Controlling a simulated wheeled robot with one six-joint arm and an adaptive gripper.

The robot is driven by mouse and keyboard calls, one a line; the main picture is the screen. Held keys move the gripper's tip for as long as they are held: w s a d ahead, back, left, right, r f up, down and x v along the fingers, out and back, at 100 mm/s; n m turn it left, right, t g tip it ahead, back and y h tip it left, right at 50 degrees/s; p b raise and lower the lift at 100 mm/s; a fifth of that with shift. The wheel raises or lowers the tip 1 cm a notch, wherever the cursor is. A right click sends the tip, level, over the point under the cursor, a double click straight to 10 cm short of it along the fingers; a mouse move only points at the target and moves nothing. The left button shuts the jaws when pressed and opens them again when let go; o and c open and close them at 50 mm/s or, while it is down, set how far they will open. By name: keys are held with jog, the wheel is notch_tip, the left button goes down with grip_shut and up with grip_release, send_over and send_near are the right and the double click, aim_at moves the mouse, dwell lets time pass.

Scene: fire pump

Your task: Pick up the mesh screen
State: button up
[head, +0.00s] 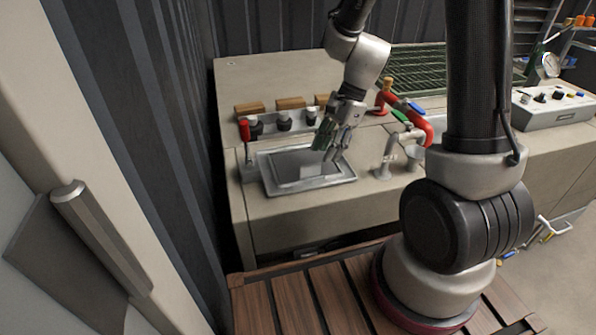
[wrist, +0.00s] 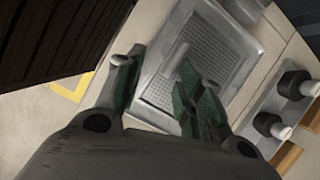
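The mesh screen appears in the wrist view as a grey perforated panel (wrist: 215,62) lying inside a metal tray-like basin (wrist: 262,62). My gripper (head: 328,148) points down over the basin. In the wrist view its green-padded fingers (wrist: 152,72) are spread apart, with a grey metal edge visible between them. I cannot tell whether they touch it. The fingers hide part of the panel.
Black knobs (head: 284,123) and wooden blocks (head: 290,103) line the counter behind the basin. A red-handled lever (head: 244,130) stands left; a grey spout (head: 387,158) and red pipe (head: 427,127) stand right. A green wire rack (head: 420,65) is behind.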

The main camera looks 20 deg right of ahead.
aim_at(312, 164)
jog(key=a+f+m, duration=0.1)
jog(key=f, duration=0.1)
jog(key=w+a+f+m, duration=0.1)
jog(key=f, duration=0.1)
jog(key=w+a+f+m, duration=0.1)
jog(key=f, duration=0.2)
jog(key=shift+a+t, duration=0.25)
jog(key=shift+t, duration=0.15)
jog(key=shift+r, duration=0.1)
grip_shut()
